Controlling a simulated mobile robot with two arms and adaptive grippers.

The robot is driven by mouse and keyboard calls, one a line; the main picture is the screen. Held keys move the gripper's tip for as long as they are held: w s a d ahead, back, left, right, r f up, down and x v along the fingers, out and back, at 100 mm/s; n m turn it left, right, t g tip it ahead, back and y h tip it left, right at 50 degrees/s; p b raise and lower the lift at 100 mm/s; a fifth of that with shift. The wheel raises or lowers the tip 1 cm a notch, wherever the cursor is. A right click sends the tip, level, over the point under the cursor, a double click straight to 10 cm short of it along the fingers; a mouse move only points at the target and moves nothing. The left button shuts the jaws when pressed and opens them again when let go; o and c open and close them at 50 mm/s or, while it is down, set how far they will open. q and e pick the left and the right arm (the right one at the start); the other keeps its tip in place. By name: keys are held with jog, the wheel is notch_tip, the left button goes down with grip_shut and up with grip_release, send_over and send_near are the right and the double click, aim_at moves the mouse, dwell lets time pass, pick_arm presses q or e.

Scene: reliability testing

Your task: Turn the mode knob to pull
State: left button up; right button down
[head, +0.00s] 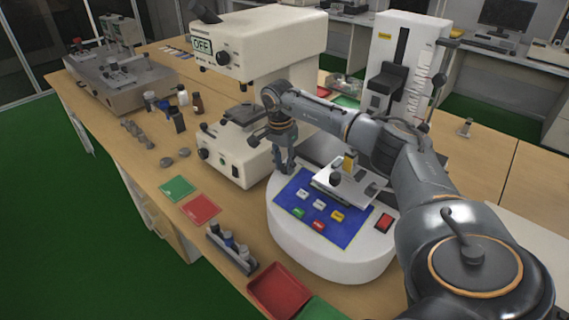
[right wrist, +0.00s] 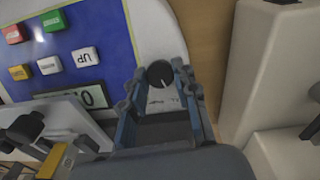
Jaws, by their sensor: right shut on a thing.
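The mode knob (right wrist: 160,74) is a small dark round knob with a light pointer line, seen in the right wrist view on the white housing beside the blue panel. My right gripper (right wrist: 155,80) has its fingers on either side of the knob and is shut on it. In the head view my right gripper (head: 285,164) reaches down at the back left of the white tester base (head: 335,258), and its fingers hide the knob there. Lettering beside the knob is too small and partly covered to read. My left gripper is not in view.
The blue panel (head: 335,229) carries several coloured buttons, with a red switch (head: 384,222) to its right. A white instrument (head: 228,168) stands close left of my gripper. Green (head: 177,188) and red (head: 199,209) mats and a red tray (head: 278,289) lie nearby.

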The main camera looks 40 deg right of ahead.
jog(key=shift+f+n+g, duration=0.1)
jog(key=shift+n+g, duration=0.2)
jog(key=shift+n, duration=0.8)
jog(key=c, duration=1)
grip_release()
jog(key=r, duration=0.8)
jog(key=w+a+r, duration=0.1)
jog(key=r, duration=0.3)
jog(key=shift+s+f, duration=0.1)
jog(key=shift+f, duration=0.05)
